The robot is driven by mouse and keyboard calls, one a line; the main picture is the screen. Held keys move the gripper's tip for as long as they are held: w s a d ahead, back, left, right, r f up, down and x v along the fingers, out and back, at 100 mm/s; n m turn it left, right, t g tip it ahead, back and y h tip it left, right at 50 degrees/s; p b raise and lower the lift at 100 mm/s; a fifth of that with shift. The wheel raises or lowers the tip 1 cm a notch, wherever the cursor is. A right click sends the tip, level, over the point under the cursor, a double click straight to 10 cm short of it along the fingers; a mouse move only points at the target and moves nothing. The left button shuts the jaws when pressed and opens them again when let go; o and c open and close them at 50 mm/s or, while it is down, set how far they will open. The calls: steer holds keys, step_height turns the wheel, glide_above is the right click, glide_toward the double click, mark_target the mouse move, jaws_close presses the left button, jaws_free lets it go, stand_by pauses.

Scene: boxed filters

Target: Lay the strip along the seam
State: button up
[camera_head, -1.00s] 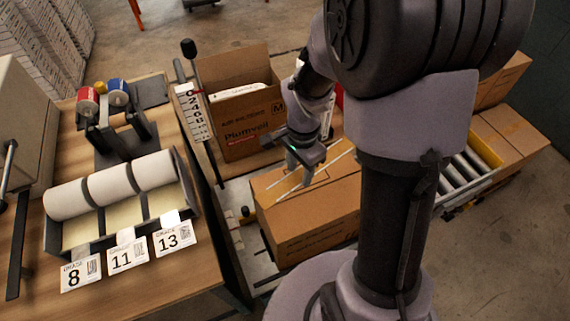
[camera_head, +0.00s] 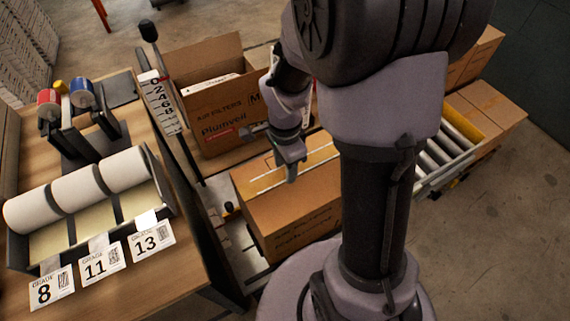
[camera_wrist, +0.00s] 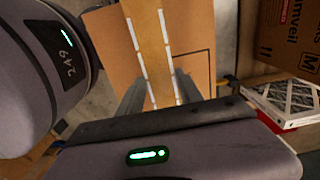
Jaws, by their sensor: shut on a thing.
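The closed cardboard carton (camera_head: 300,215) lies on the conveyor below my arm. White dashed lines run along its top and also show in the wrist view (camera_wrist: 137,52). Between them lies a yellow-brown band (camera_wrist: 151,40), which looks like the strip over the seam; I cannot tell how far it is stuck down. My gripper (camera_head: 291,174) is low over the carton's top, on the marked band. In the wrist view its two fingers (camera_wrist: 157,92) straddle the band near the white lines. What they grip is mostly hidden behind the gripper body.
An open carton (camera_head: 222,120) marked Plumveil stands behind. A bench at left holds white rolls (camera_head: 80,190), grade cards (camera_head: 98,264) and red and blue rolls (camera_head: 82,93). A numbered gauge post (camera_head: 160,100) stands between. Rollers (camera_head: 437,160) and more cartons (camera_head: 487,108) lie right.

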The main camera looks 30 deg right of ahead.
step_height(320, 180, down, 4)
steer(key=shift+r+b, duration=0.25)
steer(key=shift+b, duration=0.85)
steer(key=shift+r, duration=0.1)
steer(key=o, duration=1.1)
step_height(320, 180, up, 9)
steer(key=p, duration=0.7)
steer(key=shift+r, duration=0.1)
